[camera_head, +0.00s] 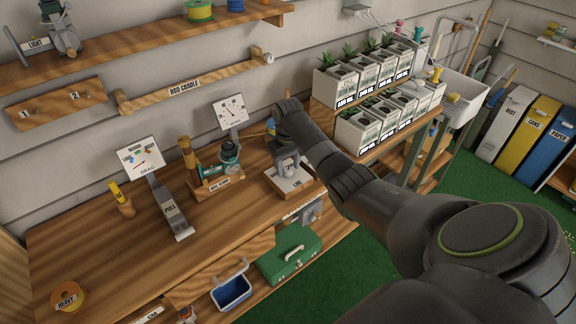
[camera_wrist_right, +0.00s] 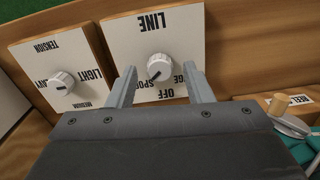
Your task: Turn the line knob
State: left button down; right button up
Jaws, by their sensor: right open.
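The line knob (camera_wrist_right: 160,67) is a round white-grey dial on a white panel (camera_wrist_right: 122,35) marked LINE, upside down in the right wrist view. OFF and partly hidden words show below the knob, and a dark mark is on its lower left side. My right gripper (camera_wrist_right: 160,76) is open, its two fingers on either side of the knob, with visible gaps. In the head view my right gripper (camera_head: 284,150) is over the white panel (camera_head: 294,181) on the bench, and the knob is hard to make out. My left gripper is not in view.
A second knob (camera_wrist_right: 62,82), on a TENSION panel, is left of the line panel in the wrist view. On the wooden bench (camera_head: 110,235) stand a reel (camera_head: 228,154) and a lever (camera_head: 170,208) marked PULL. Planters (camera_head: 358,130) fill the stand to the right.

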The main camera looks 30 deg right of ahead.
jog(key=shift+f, duration=0.5)
jog(key=c, duration=1)
